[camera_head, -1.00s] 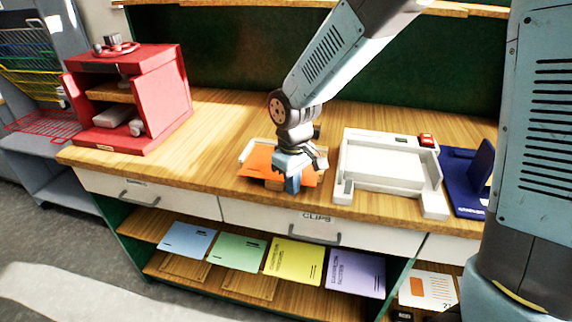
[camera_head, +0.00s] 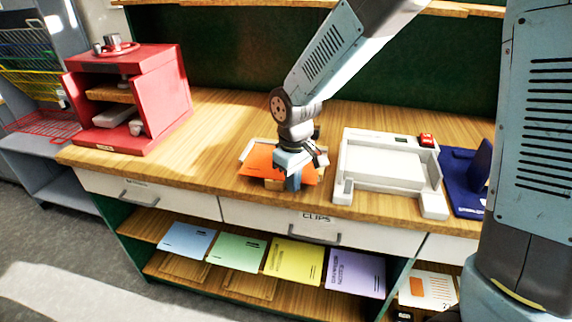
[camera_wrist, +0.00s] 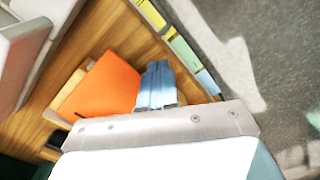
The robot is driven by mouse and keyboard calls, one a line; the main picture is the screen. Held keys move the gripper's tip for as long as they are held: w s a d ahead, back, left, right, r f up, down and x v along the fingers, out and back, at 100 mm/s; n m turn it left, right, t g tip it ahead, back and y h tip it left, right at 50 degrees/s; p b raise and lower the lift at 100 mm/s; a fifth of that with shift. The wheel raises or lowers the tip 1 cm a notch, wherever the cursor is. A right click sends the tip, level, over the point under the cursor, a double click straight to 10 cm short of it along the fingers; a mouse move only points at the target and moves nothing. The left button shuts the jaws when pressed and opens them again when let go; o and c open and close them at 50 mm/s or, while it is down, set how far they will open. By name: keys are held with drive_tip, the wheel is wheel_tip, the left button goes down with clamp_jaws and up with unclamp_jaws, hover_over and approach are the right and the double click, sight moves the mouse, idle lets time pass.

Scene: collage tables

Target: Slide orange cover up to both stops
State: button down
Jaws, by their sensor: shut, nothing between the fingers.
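My gripper (camera_head: 293,184) is shut and empty, pointing down at the cover's front edge. In the wrist view the closed blue fingers (camera_wrist: 156,84) are beside the edge of the orange cover (camera_wrist: 104,86). I cannot tell whether they touch it, or whether the cover meets both stops.
A white machine (camera_head: 385,166) with a red switch stands to the right, beside a dark blue stand (camera_head: 464,178). A red cabinet (camera_head: 160,95) stands at the left. Bare worktop (camera_head: 205,150) lies between the cabinet and the cover. Drawers and coloured folders are below.

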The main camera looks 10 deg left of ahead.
drive_tip(key=shift+s, duration=0.3)
wheel_tip(320, 180, up, 7)
idle(0.5)
drive_tip(key=w+d+m, duration=0.5)
drive_tip(key=d+m, duration=0.1)
drive_tip(key=d, duration=0.2)
drive_tip(key=shift+s+a+f, duration=0.1)
drive_tip(key=shift+s+f, duration=0.05)
drive_tip(key=shift+f, duration=2.65)
drive_tip(key=shift+f, duration=0.7)
